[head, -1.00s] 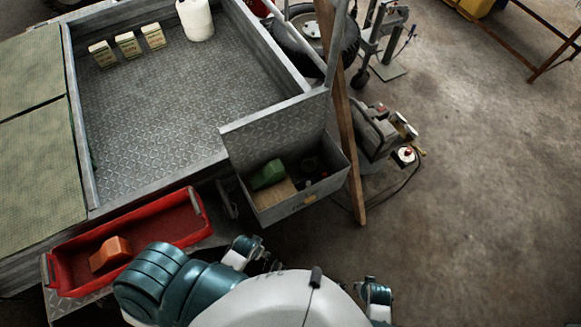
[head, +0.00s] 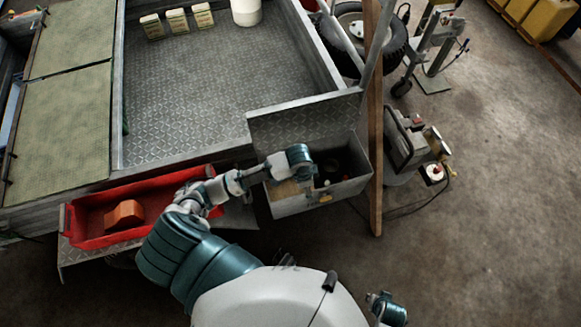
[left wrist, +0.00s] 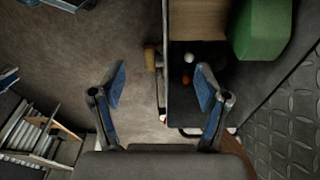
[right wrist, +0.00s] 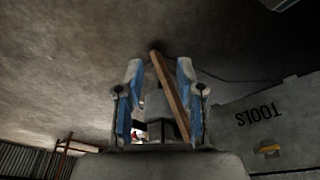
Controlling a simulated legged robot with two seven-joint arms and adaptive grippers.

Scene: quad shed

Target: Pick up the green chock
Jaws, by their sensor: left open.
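The green chock (left wrist: 268,28) lies in the metal box at the upper right of the left wrist view. In the head view my left arm covers it. My left gripper (left wrist: 160,90) is open and empty. Its fingers are apart from the chock, which lies outside the gap, to the right and further up the picture. In the head view my left arm reaches over the box (head: 335,195); its fingers are hard to make out. My right gripper (right wrist: 160,90) has its fingers parted with nothing held between them.
The box also holds a wooden piece (left wrist: 197,20) and small dark items. A red tray (head: 85,233) with an orange block (head: 124,214) is left of it. A wooden post (head: 375,150) stands at the box's right side.

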